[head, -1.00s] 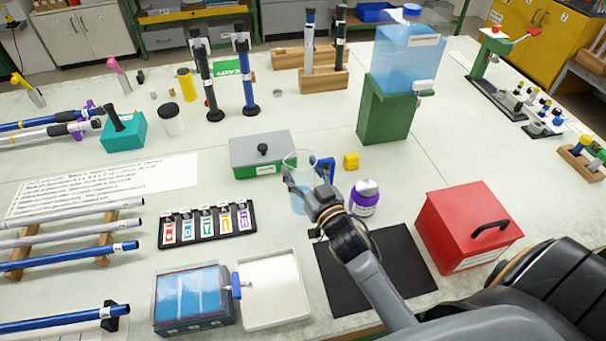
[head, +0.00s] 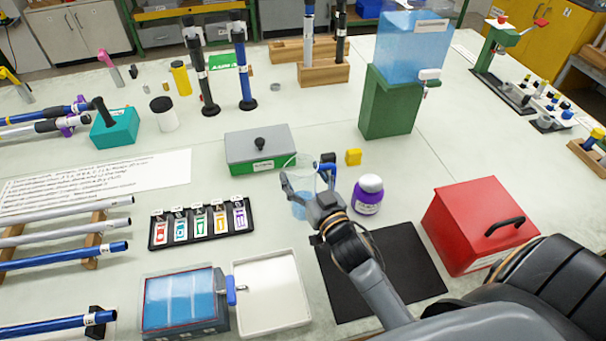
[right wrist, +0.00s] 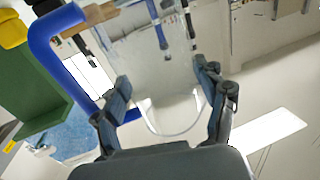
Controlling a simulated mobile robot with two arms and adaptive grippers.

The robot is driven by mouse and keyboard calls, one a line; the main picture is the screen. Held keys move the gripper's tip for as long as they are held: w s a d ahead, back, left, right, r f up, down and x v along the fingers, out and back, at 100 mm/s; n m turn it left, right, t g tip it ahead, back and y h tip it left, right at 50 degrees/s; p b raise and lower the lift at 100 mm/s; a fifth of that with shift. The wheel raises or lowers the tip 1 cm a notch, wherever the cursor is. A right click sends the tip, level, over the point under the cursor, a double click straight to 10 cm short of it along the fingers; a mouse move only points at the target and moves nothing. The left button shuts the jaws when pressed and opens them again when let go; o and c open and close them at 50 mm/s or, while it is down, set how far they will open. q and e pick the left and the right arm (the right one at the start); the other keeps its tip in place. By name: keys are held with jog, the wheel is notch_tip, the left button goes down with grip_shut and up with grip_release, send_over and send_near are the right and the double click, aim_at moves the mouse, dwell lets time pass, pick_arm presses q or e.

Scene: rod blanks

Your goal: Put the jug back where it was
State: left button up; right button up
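The clear jug (head: 302,182) has a blue handle (head: 327,163) and some blue liquid low inside. My right gripper (head: 304,192) is shut on the jug, with a finger on either side of its body. In the right wrist view the jug (right wrist: 165,85) fills the space between the fingers (right wrist: 163,85), with the blue handle (right wrist: 52,50) at left. The jug looks about upright; I cannot tell whether its base touches the table. My left gripper is not in view.
A blue water tank (head: 412,48) on a green stand (head: 388,105) stands behind. A red box (head: 470,228) is at right.

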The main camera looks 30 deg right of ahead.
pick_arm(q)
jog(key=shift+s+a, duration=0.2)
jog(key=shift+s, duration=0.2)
pick_arm(e)
jog(key=shift+r, duration=0.1)
jog(key=shift+s+r, duration=0.1)
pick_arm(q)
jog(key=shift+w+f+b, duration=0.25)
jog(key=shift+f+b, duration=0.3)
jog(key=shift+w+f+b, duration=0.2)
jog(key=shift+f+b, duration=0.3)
pick_arm(e)
jog(key=s, duration=1.2)
jog(key=shift+a, duration=0.2)
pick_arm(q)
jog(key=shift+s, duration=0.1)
pick_arm(e)
jog(key=shift+w, duration=0.1)
